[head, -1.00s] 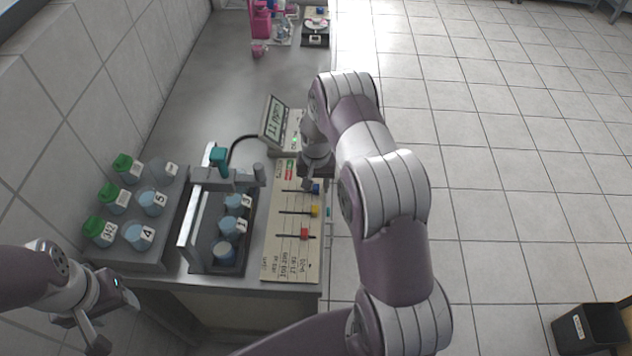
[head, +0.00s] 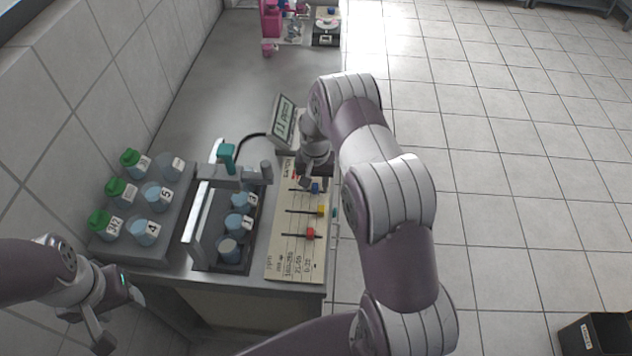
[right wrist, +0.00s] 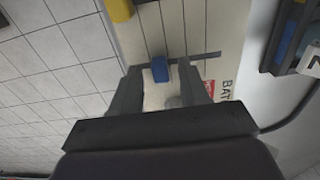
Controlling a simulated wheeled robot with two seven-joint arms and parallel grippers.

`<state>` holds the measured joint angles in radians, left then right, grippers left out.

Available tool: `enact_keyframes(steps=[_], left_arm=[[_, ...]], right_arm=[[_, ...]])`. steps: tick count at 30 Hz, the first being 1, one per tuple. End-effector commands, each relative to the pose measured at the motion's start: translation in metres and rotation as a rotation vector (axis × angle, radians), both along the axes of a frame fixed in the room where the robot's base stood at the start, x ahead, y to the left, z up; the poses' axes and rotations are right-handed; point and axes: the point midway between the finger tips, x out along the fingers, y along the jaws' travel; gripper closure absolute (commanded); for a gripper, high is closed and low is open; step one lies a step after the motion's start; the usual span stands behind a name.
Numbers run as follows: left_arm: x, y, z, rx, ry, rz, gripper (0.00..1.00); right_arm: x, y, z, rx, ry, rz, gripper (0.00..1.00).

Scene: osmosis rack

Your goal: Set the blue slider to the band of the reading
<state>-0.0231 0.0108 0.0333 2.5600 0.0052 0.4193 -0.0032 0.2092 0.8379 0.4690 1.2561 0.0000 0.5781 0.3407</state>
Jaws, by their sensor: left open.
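The control panel (head: 297,262) carries three sliders in parallel slots: blue (head: 315,188), yellow (head: 321,210) and red (head: 310,234). The blue knob sits a little in from the right end of its slot. The tilted display (head: 284,119) appears to read 11 ppm. Band labels are printed along the panel's near part, too small to read surely. My right gripper (head: 308,184) is over the blue slider. In the right wrist view its fingers (right wrist: 165,82) are apart, with the blue knob (right wrist: 160,69) between their tips; contact is unclear. My left gripper (head: 108,325) is open and empty at lower left.
A rack (head: 157,262) with green-capped and blue-filled numbered cups stands at the left. A dark-based frame (head: 200,217) with more cups stands between it and the panel. Pink items and a scale lie at the far end. The bench middle is clear.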

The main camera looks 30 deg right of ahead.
Motion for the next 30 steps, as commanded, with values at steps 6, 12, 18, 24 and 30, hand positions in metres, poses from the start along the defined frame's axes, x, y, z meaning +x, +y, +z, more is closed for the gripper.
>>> enact_keyframes(steps=[6,12,18,24,30], left_arm=[[0.0,0.0,-0.002,0.0,0.0,0.0,0.48],[0.0,0.0,-0.017,0.0,0.0,0.0,0.48],[0.0,0.0,-0.027,0.0,0.0,0.0,0.48],[0.0,0.0,-0.03,0.0,0.0,0.0,0.48],[0.0,0.0,-0.029,0.0,0.0,0.0,0.48]], right_arm=[[0.001,0.0,0.005,0.0,-0.002,0.0,0.55],[0.001,0.0,0.049,-0.001,-0.006,0.0,0.55],[0.0,0.0,0.1,-0.001,-0.004,0.0,0.55],[0.0,0.0,0.124,0.0,0.0,0.0,0.55],[0.0,0.0,0.127,0.001,0.001,0.0,0.55]])
